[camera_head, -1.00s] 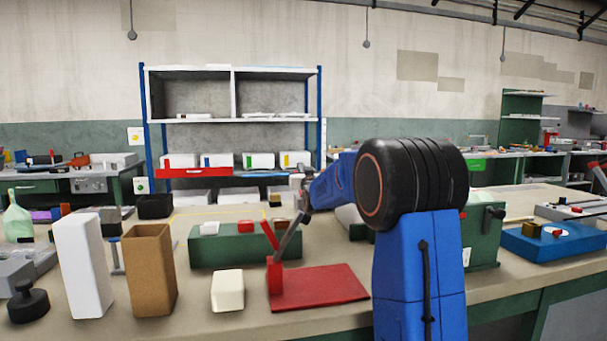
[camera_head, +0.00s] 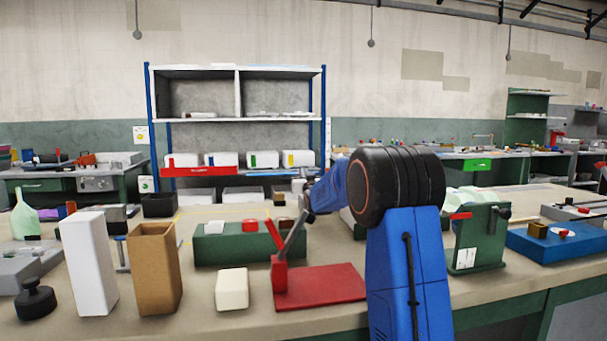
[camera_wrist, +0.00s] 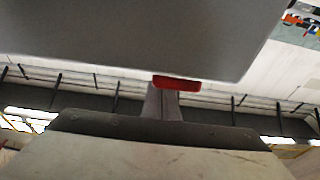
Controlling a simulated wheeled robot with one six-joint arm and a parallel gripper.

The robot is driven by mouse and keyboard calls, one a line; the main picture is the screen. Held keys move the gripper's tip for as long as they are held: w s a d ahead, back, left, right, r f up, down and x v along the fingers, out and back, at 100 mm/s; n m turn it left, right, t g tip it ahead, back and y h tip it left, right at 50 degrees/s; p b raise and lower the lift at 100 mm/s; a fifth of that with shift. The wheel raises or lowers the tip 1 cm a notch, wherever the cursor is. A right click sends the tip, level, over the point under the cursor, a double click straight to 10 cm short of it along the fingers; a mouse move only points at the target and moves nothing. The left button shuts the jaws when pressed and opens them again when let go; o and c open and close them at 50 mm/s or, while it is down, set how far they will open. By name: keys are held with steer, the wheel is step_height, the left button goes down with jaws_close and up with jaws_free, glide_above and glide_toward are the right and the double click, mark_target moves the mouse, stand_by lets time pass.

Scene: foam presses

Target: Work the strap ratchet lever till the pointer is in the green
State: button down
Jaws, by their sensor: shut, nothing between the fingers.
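A red fixture with a flat base (camera_head: 325,287) stands on the bench near the middle. A slanted grey lever (camera_head: 291,238) rises from its upright red block, beside a shorter red bar (camera_head: 273,234). It looks like the ratchet, but no strap, pointer or green zone can be made out. My gripper (camera_head: 300,187) shows only in part at the end of my blue arm, just above the lever's top; contact cannot be told. It is shut and empty. In the wrist view, a large grey surface and a small red piece (camera_wrist: 177,83) are close up; their identity is unclear.
A cream block (camera_head: 232,289), a brown open box (camera_head: 154,270) and a tall white block (camera_head: 88,265) stand left of the fixture. A long green box (camera_head: 225,250) is behind it. A green stand (camera_head: 480,240) and blue tray (camera_head: 560,245) are at right.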

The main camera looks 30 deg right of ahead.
steer(key=shift+w+d+f+g+y, duration=0.2)
steer(key=shift+w+f+g, duration=0.2)
steer(key=shift+f+g, duration=0.2)
steer(key=shift+w+d+f+g+y, duration=0.1)
steer(key=shift+w+f+g+y, duration=0.1)
steer(key=shift+w+f+g, duration=0.45)
steer(key=shift+f+g, duration=0.75)
steer(key=shift+g, duration=0.1)
steer(key=shift+r, duration=0.1)
step_height(320, 180, up, 4)
steer(key=shift+f, duration=0.2)
steer(key=shift+s+a+r, duration=0.1)
steer(key=shift+s+r, duration=0.15)
steer(key=shift+s, duration=0.2)
steer(key=v, duration=0.9)
steer(key=shift+s, duration=0.2)
